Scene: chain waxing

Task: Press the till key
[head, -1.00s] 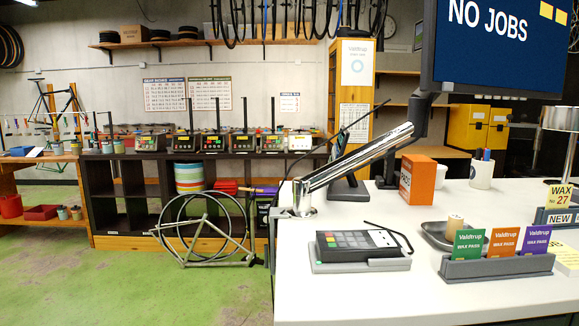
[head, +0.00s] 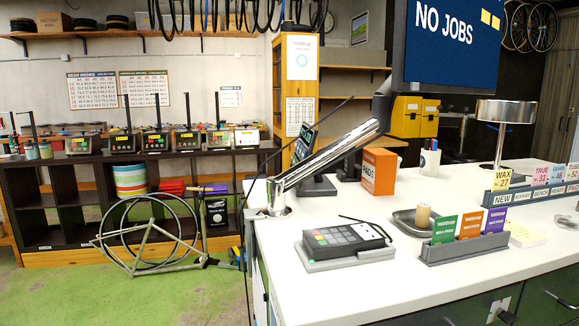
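A dark keypad device (head: 345,238) with grey and coloured keys lies in a grey cradle (head: 330,262) on the white counter (head: 420,285). Its keys (head: 330,237) are on its left part, and a dark cable leaves its far side. A screen on a stand (head: 302,145) is behind it, partly hidden by the shiny metal pole. I cannot tell which key is the till key. Neither of my grippers is in view.
A slanted chrome pole (head: 330,155) carries a large "NO JOBS" screen (head: 452,35). On the counter are an orange box (head: 378,171), a grey tray (head: 408,221), a card holder (head: 465,248) and a lamp (head: 505,111). The front counter area is clear.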

